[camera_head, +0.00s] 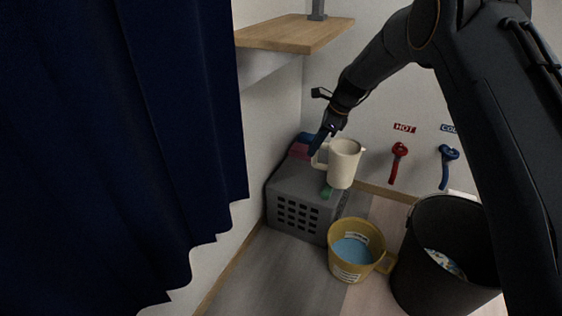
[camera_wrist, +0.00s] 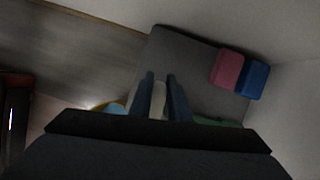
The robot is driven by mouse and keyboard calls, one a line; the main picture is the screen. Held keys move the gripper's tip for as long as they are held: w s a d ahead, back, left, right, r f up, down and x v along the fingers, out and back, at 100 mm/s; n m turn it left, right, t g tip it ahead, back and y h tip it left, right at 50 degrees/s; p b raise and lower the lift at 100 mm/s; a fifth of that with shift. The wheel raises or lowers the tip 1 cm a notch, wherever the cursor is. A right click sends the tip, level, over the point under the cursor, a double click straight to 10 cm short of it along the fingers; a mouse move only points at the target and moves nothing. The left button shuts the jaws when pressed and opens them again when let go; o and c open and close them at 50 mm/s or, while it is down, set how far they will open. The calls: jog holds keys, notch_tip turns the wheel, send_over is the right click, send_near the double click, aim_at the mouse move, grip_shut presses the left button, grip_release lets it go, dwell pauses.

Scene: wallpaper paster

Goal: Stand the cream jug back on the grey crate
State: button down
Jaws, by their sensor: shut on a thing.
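The cream jug (camera_head: 345,165) is upright in the head view, in front of the grey crate's right part. My gripper (camera_head: 319,143) is at the jug's left side, shut on its handle. In the wrist view a cream strip of the handle (camera_wrist: 159,99) shows between the two fingers (camera_wrist: 163,88); the jug's body is hidden there. The grey crate (camera_head: 295,213) stands against the left wall, and its bare top shows in the wrist view (camera_wrist: 185,65). I cannot tell whether the jug's base touches the crate top or hangs above it.
A pink block (camera_head: 299,151) and a blue block (camera_head: 307,138) lie at the crate's back. A green thing (camera_head: 327,191) is near its front right. A yellow jug (camera_head: 343,266) with blue contents and a black bin (camera_head: 425,285) stand on the floor. A wooden shelf (camera_head: 290,33) is above.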

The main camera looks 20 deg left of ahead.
jog(key=w+a+b, duration=0.1)
jog(key=a+b, duration=0.5)
jog(key=a, duration=0.8)
notch_tip(320, 180, down, 7)
jog(key=b, duration=0.3)
jog(key=shift+a+r, duration=0.2)
jog(key=shift+a, duration=0.2)
jog(key=shift+w, duration=0.1)
jog(key=c, duration=1.7)
grip_release()
jog(key=shift+o, duration=0.2)
jog(key=shift+f+b, duration=0.2)
jog(key=shift+b, duration=0.2)
jog(key=p+v, duration=0.4)
jog(key=v, duration=0.4)
jog(key=shift+p, duration=0.35)
